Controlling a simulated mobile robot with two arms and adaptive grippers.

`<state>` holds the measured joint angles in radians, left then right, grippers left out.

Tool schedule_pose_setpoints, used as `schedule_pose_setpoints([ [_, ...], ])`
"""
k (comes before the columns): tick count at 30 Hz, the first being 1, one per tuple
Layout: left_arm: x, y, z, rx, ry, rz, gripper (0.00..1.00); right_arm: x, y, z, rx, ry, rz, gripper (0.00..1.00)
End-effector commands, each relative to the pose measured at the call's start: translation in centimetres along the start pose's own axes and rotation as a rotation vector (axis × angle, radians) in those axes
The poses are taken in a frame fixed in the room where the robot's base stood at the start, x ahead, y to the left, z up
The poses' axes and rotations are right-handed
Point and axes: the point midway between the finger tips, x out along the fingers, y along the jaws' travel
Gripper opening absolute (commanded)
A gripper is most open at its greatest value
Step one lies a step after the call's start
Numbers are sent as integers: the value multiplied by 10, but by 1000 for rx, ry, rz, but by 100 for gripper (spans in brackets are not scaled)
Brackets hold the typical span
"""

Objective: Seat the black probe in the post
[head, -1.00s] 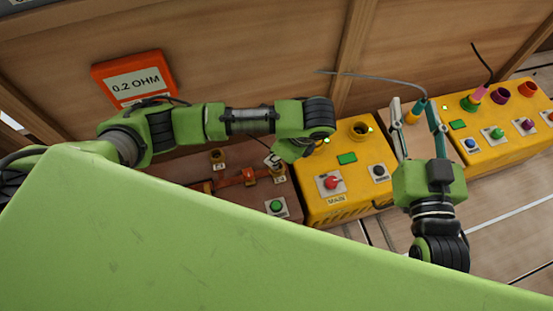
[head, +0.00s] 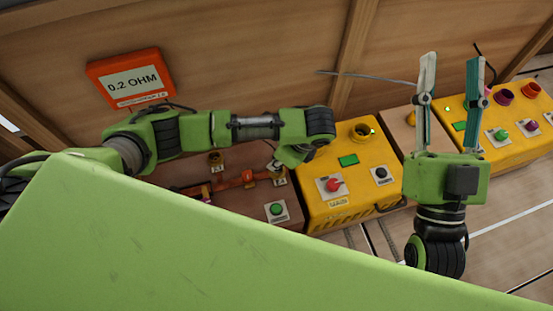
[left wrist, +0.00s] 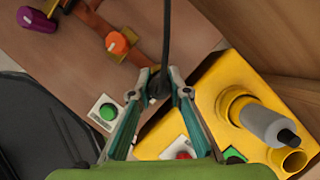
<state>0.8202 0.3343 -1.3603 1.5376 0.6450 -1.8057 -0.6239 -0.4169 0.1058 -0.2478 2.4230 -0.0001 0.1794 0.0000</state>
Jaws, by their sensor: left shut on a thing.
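My left gripper (left wrist: 163,84) is shut on the black probe (left wrist: 156,87), seen at the fingertips in the left wrist view, with a black cable running up from it. The probe is above the brown board, near its edge beside the yellow box. The fingers hide its lower end, so I cannot tell if it touches a post. In the head view my left arm covers most of that gripper. A small post (head: 215,160) stands on the brown board (head: 180,176). My right gripper (head: 450,64) is open, raised over the right-hand boxes, with nothing seen between its fingers.
An orange meter (head: 131,79) reading 0.2 OHM is at the back wall. The yellow MAIN box (head: 335,212) has a red knob (head: 333,184) and a socket (head: 361,131). Another yellow box (head: 500,150) with buttons stands right. An orange knob (left wrist: 117,43) is on the board.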

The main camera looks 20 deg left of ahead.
Motion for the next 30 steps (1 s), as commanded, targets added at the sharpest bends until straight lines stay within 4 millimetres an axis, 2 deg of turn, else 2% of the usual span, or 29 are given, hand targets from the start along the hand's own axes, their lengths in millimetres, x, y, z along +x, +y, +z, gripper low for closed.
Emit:
schedule_pose_setpoints([
  [7,2,0,-1,0,-1,1,0,0,0,3,0,-16,1,39],
  [8,2,0,-1,0,-1,1,20,0,0,4,-1,-21,1,39],
  [9,2,0,-1,0,-1,1,30,0,0,5,-1,-22,1,39],
  [10,2,0,-1,0,-1,1,34,0,0,5,-1,-22,1,39],
  [20,2,0,0,0,0,0,34,0,0,5,0,-22,1,39],
  [24,-4,0,1,-1,1,0,34,1,1,2,-1,-19,1,39],
  [30,-22,0,1,-1,1,0,34,-3,6,40,-9,-205,10,39],
])
